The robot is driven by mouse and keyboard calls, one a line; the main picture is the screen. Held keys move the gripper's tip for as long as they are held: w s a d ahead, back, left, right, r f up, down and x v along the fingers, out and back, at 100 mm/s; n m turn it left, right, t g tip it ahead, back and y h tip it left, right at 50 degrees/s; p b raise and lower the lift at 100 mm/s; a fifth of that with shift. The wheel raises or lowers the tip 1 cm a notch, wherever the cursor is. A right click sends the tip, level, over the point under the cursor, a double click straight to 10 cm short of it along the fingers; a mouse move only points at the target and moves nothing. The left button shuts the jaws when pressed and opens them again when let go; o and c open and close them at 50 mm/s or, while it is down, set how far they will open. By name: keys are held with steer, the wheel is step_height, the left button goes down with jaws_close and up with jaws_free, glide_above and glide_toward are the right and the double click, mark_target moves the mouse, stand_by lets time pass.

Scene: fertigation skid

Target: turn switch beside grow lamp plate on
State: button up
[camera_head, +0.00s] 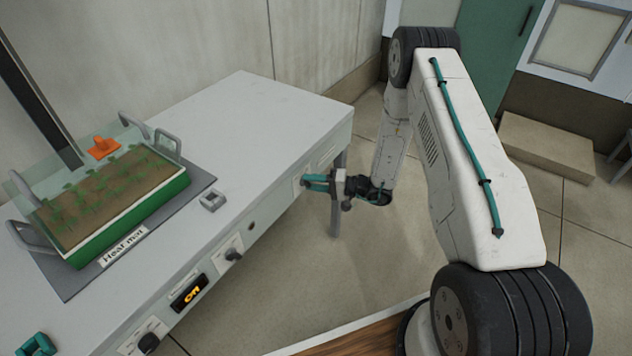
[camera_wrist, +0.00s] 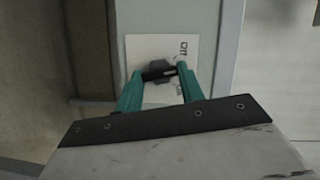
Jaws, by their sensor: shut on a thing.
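My gripper (camera_head: 309,182) is at the right-hand end of the bench's front panel. In the wrist view its two teal fingers (camera_wrist: 160,86) are on either side of a dark switch knob (camera_wrist: 158,70) and shut on it. The knob sits on a pale plate (camera_wrist: 145,45) with small sideways lettering, which looks like "On" or "Off"; I cannot read it surely. A black bar crosses the knob. In the head view the fingers hide this knob. No readable grow lamp plate shows.
The white bench (camera_head: 262,115) bears a seedling tray (camera_head: 140,215) on a grey heat mat (camera_head: 196,182). Another knob (camera_head: 233,254), an orange-lit display (camera_head: 189,292) and a further knob (camera_head: 148,343) line the front panel.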

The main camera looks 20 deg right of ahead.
steer(key=m+t, duration=0.1)
steer(key=m, duration=0.3)
steer(key=m+t+y, duration=0.1)
steer(key=m, duration=0.3)
steer(key=m+t+y, duration=0.1)
steer(key=m, duration=0.2)
steer(key=shift+a+f+m+t, duration=0.15)
steer(key=shift+f+m+t, duration=0.15)
steer(key=shift+f+m, duration=0.1)
steer(key=shift+r, duration=0.1)
steer(key=o, duration=1)
steer(key=shift+s+m, duration=0.1)
steer(key=shift+m, duration=0.2)
steer(key=v, duration=0.7)
steer(key=shift+d+f, duration=0.3)
steer(key=shift+f, duration=0.05)
steer(key=shift+s, duration=0.15)
